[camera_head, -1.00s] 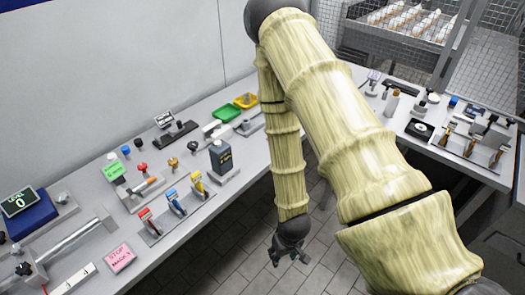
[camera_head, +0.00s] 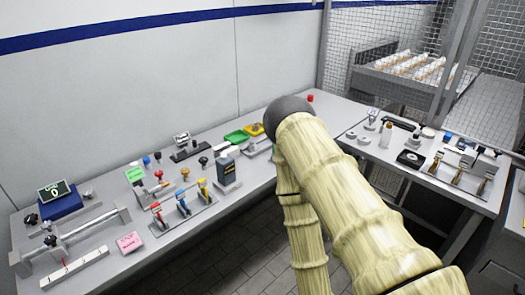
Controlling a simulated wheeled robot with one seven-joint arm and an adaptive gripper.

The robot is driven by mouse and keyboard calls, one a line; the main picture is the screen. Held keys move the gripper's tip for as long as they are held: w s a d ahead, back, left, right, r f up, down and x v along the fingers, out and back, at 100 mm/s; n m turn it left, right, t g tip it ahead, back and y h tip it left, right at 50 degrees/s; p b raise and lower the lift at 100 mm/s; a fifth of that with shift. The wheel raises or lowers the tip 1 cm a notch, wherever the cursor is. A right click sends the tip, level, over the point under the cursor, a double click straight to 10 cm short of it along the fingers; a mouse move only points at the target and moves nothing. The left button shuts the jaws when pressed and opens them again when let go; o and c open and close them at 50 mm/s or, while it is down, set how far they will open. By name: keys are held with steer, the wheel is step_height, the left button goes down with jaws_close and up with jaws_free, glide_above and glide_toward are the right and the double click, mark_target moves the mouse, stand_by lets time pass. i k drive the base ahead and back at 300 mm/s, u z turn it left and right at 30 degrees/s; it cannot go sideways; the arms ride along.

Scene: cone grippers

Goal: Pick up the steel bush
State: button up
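I cannot make out the steel bush for certain. Two small pale grey round pieces, one on the left (camera_head: 351,134) and one on the right (camera_head: 364,140), lie on the right-hand bench, but they are too small to name. My arm, in a pale wood-like cover, crosses the middle and lower right of the view.
The right bench (camera_head: 385,158) holds several small tools. Tiled floor lies between. Wire mesh stands behind.

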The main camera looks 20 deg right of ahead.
mark_target(252, 147)
steer(key=z, duration=1.25)
steer(key=i, duration=1.25)
steer(key=u, duration=0.75)
